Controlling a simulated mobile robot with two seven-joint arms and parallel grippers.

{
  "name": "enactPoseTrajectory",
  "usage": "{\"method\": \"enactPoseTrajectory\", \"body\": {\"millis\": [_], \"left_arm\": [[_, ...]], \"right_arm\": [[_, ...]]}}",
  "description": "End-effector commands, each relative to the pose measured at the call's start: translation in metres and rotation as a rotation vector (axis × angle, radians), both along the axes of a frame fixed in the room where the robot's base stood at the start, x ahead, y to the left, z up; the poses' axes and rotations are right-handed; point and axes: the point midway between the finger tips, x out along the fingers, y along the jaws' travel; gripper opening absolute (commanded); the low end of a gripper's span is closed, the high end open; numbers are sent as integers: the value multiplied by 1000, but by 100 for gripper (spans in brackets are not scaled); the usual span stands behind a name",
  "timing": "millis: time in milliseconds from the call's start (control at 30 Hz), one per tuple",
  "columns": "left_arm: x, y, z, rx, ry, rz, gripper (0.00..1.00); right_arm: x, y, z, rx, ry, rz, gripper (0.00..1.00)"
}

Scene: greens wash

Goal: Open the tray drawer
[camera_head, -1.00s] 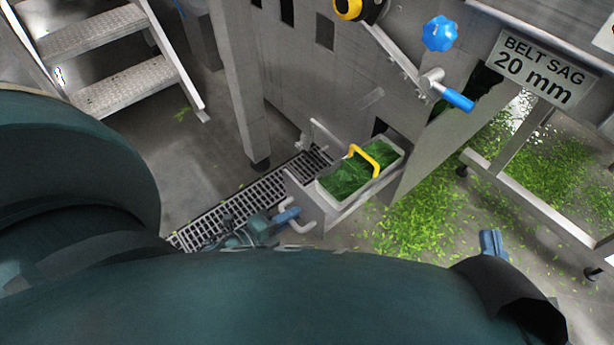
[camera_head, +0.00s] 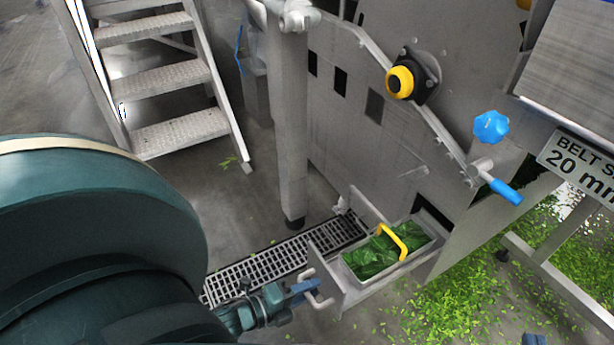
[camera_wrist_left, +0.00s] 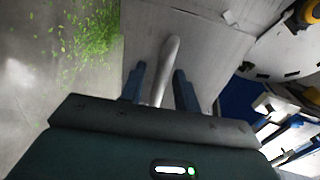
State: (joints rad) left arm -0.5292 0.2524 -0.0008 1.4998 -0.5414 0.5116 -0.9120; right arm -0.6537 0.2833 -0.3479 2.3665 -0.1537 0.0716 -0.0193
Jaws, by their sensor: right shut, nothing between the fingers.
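The tray drawer (camera_head: 352,302) stands pulled out of the lower machine side, its grey tray full of greens (camera_head: 372,258) with a yellow handle (camera_head: 392,238). A grey bar handle (camera_head: 322,288) is on its front. My left gripper (camera_head: 306,288) is at this handle in the head view. In the left wrist view, its blue fingers (camera_wrist_left: 160,80) stand apart with the pale handle bar (camera_wrist_left: 168,62) between them. Gaps seem to show beside the bar; contact is not clear. My right gripper (camera_head: 535,340) shows only blue fingertips at the bottom edge, away from the drawer, shut and empty.
A floor grate (camera_head: 270,268) runs beside the drawer. A machine leg (camera_head: 290,150) and metal steps (camera_head: 170,75) stand behind. A blue crank handle (camera_head: 505,192) and blue knob (camera_head: 490,127) are above right. Loose greens (camera_head: 460,300) cover the floor at right.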

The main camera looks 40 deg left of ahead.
Motion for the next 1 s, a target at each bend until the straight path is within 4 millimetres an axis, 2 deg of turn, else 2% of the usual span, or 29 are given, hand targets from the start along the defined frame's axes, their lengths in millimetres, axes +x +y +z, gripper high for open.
{"method": "enactPoseTrajectory", "body": {"millis": [233,367,567,800,1000], "left_arm": [[-1,0,0,1,2,0,32],[-13,4,3,1,5,0,32],[-51,18,13,1,7,1,32],[-97,35,23,1,4,1,32],[-117,43,27,0,1,1,32]], "right_arm": [[0,0,1,1,0,0,0],[0,0,5,-4,-4,0,0],[-2,0,7,-29,0,-6,0],[-4,-3,-1,-58,30,-18,0],[0,-7,-2,-64,64,-38,0]]}}
